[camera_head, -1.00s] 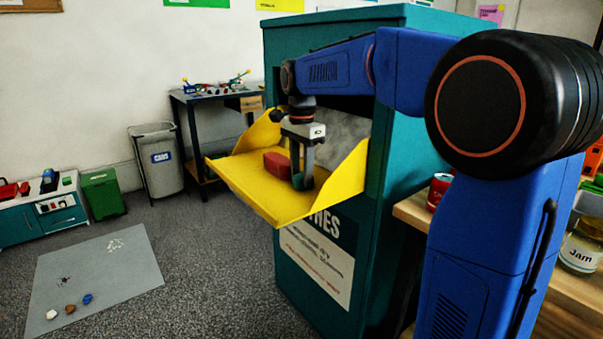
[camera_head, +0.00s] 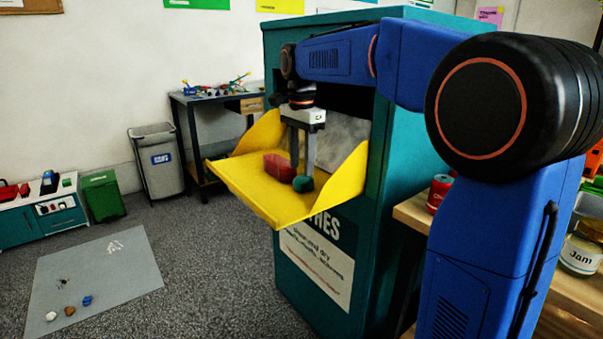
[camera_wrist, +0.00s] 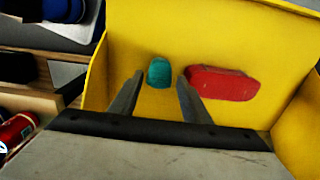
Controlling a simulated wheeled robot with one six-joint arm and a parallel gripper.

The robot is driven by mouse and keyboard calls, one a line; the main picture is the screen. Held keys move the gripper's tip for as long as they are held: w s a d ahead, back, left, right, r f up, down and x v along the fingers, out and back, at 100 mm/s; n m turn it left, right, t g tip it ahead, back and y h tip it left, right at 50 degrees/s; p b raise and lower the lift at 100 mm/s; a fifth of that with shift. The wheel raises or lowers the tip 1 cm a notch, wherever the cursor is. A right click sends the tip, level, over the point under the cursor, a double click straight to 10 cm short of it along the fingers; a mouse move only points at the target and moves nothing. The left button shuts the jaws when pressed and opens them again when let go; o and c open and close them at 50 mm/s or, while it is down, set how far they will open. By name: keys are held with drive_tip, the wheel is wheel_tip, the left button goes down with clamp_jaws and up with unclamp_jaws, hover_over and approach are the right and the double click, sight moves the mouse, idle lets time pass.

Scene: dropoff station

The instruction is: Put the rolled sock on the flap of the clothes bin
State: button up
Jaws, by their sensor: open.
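The teal rolled sock (camera_head: 302,184) lies on the yellow flap (camera_head: 245,185) of the dark teal clothes bin (camera_head: 395,200), near the flap's right side. It also shows on the flap in the wrist view (camera_wrist: 159,72), between and beyond the fingertips. My gripper (camera_head: 302,163) is open and empty just above the sock. Its two fingers also show in the wrist view (camera_wrist: 160,86), spread apart with a gap on either side of the sock.
A red block-like item (camera_head: 279,167) lies on the flap beside the sock, close to my fingers. The flap has raised yellow side walls (camera_head: 345,172). A wooden counter (camera_head: 412,212) with a red can (camera_head: 438,192) stands right of the bin.

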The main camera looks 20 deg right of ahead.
sight(302, 177)
wheel_tip(302, 177, up, 8)
drive_tip(key=s+d+f+n+t, duration=0.2)
drive_tip(key=s+f+n, duration=0.5)
drive_tip(key=s+f, duration=0.5)
drive_tip(key=s+d+f+n+t, duration=0.1)
drive_tip(key=s+f+n+t, duration=0.1)
drive_tip(key=s+f+n, duration=0.5)
drive_tip(key=s+f, duration=0.3)
drive_tip(key=s, duration=0.3)
drive_tip(key=s+f, duration=0.3)
drive_tip(key=s, duration=0.4)
drive_tip(key=shift+s+d+t, duration=0.25)
drive_tip(key=shift+d+t, duration=0.15)
